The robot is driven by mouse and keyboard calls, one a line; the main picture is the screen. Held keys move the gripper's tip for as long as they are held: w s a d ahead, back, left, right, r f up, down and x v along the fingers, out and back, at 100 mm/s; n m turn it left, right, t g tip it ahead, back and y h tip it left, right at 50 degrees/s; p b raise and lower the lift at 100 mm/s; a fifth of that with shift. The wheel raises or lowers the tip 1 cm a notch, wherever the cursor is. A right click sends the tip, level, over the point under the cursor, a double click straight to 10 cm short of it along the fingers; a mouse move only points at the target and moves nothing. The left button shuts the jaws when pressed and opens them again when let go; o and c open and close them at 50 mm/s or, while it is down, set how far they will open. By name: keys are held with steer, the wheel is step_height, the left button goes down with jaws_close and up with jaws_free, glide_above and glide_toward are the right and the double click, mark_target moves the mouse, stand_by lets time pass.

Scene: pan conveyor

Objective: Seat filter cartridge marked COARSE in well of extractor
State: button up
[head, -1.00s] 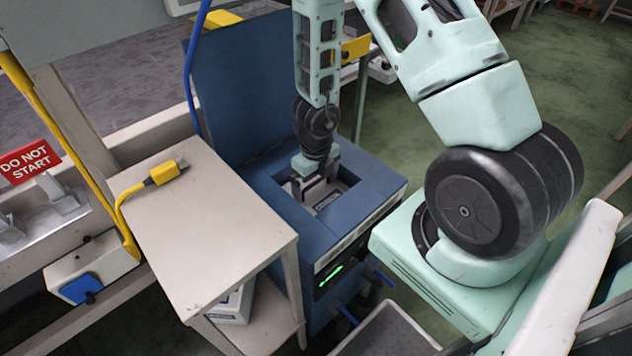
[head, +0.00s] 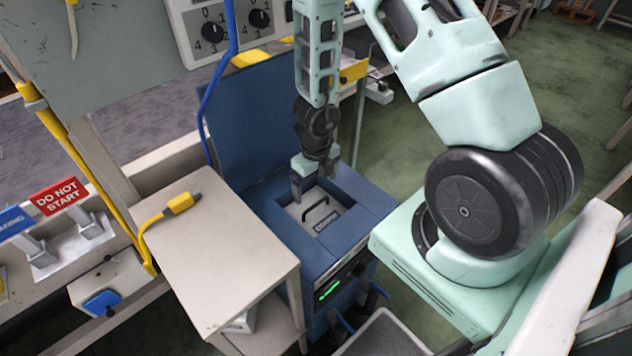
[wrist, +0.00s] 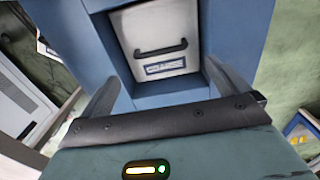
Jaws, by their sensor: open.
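The white filter cartridge (head: 318,213) sits down inside the square well of the blue extractor (head: 268,208). Its dark handle faces up, and a blue-bordered label lies in front of it; the lettering is too small to read surely. My gripper (head: 312,181) is open and empty over the back left part of the well, apart from the handle. Its two fingers (wrist: 166,86) show at either side of the well in the wrist view.
The extractor's blue lid (head: 255,115) stands open behind the well. A beige side table (head: 225,255) with a yellow plug (head: 180,203) stands to the left. A white object (head: 243,320) is on its lower shelf. A grey tray (head: 385,335) is at the front.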

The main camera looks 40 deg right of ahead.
steer(key=a+r+n+t+y+p, duration=0.15)
steer(key=a+r+n+y, duration=0.25)
steer(key=a+r+n, duration=1.4)
steer(key=s+a+r+n+h, duration=0.1)
steer(key=s+a+r+n, duration=0.1)
steer(key=s+r+n, duration=0.3)
steer(key=s+a+r+n+g+h, duration=0.1)
steer(key=s+r+n, duration=0.5)
steer(key=s+n, duration=0.6)
steer(key=a+n+h, duration=0.1)
steer(key=n, duration=0.7)
steer(key=shift+s+a, duration=0.25)
steer(key=shift+s, duration=0.15)
steer(key=shift+r+g, duration=0.1)
steer(key=shift+g, duration=0.15)
